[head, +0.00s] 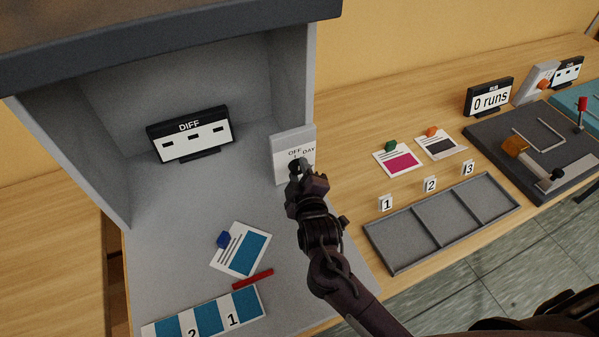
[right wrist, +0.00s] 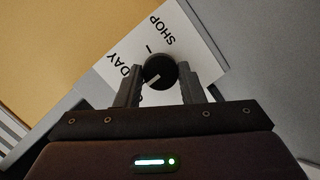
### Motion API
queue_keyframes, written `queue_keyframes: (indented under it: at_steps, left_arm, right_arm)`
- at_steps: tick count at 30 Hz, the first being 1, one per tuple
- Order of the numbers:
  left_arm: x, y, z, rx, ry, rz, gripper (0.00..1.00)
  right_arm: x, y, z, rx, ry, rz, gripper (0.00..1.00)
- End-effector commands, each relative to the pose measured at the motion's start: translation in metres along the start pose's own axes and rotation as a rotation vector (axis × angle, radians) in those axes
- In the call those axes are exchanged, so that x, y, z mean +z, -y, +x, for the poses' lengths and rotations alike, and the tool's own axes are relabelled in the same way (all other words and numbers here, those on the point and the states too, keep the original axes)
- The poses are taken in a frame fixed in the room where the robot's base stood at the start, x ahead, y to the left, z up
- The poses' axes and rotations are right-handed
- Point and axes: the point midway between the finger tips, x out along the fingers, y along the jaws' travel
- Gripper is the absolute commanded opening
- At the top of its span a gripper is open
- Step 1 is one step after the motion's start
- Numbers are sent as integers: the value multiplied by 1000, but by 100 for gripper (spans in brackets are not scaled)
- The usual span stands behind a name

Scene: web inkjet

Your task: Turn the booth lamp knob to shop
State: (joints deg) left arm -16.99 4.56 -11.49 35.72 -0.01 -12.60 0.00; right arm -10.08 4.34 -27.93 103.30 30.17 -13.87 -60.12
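The booth lamp knob (right wrist: 160,72) is a round black knob with a white pointer line, on a white panel (head: 293,140) at the booth's right side. In the right wrist view the panel shows SHOP above the knob and DAY to its left. The pointer line slants to the lower left, away from SHOP. In the head view OFF and DAY show above my right gripper (head: 298,168), which hides most of the knob. The right fingers stand open on either side of the knob, with small gaps visible. My left gripper is not in view.
Inside the grey booth (head: 290,75) are a DIFF display (head: 190,136), a blue-print card (head: 243,250), a red bar (head: 253,279) and a numbered strip (head: 208,314). An empty three-part tray (head: 442,222) lies to the right of my right arm.

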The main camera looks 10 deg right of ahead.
Motion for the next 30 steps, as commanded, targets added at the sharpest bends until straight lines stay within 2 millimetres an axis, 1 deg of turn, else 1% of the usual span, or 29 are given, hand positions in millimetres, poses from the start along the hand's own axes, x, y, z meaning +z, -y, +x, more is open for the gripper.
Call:
queue_keyframes:
  at_steps: [1, 3, 8, 14, 20, 30]
  left_arm:
    - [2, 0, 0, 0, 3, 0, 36]
    - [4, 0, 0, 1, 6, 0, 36]
    - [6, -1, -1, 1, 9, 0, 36]
    - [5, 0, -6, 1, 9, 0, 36]
    - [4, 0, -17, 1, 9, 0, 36]
    - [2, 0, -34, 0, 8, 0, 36]
  right_arm:
    - [0, 1, 0, -2, 0, -1, 21]
    - [0, 1, 0, -2, 0, -1, 12]
    - [0, 1, 0, -5, 0, 6, 12]
    - [0, -1, 0, -22, -3, 58, 12]
    - [0, -2, -1, -60, -10, 181, 12]
    - [2, -4, 0, -153, -28, 481, 12]
